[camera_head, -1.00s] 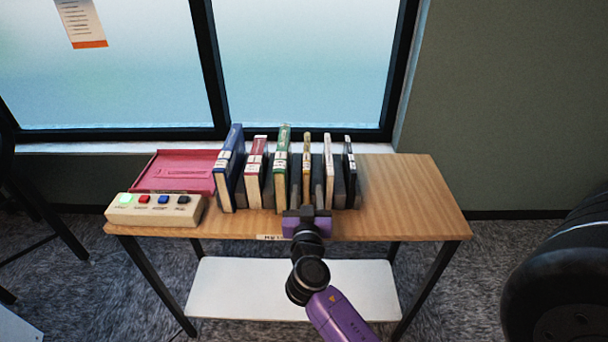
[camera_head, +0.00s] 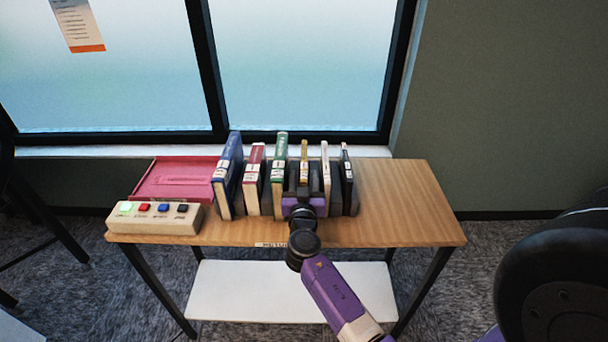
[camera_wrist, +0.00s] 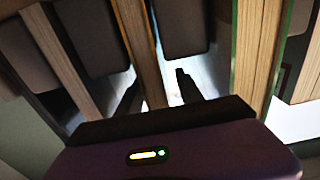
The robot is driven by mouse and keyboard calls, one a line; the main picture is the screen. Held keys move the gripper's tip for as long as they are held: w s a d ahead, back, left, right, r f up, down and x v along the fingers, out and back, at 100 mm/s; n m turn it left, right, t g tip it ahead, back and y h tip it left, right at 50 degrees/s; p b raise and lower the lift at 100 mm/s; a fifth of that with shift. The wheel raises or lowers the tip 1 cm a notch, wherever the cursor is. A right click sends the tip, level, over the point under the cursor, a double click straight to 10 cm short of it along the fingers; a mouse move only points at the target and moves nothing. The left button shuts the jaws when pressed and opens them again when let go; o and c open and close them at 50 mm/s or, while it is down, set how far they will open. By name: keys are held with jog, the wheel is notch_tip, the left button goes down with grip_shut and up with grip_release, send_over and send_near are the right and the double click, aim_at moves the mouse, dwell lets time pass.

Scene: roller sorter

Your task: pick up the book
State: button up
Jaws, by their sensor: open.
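A row of several books stands upright on the wooden table. A thin yellow-spined book (camera_head: 304,152) stands in the middle, between a green book (camera_head: 279,160) on its left and a thin white book (camera_head: 325,160) on its right. My gripper (camera_head: 303,182) is open and low in front of the yellow-spined book. In the wrist view, a thin book's page edge (camera_wrist: 138,45) runs down between my dark fingers (camera_wrist: 158,92), and the green-edged book (camera_wrist: 257,50) is to the right. Contact with the fingers cannot be told.
A blue book (camera_head: 228,175) and a red book (camera_head: 253,180) stand left, a black book (camera_head: 347,175) right. Dark dividers separate books. A red tray (camera_head: 175,180) and a button box (camera_head: 155,220) are at left. The table's right side (camera_head: 410,205) is clear.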

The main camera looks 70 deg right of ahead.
grip_shut()
dwell(1.4)
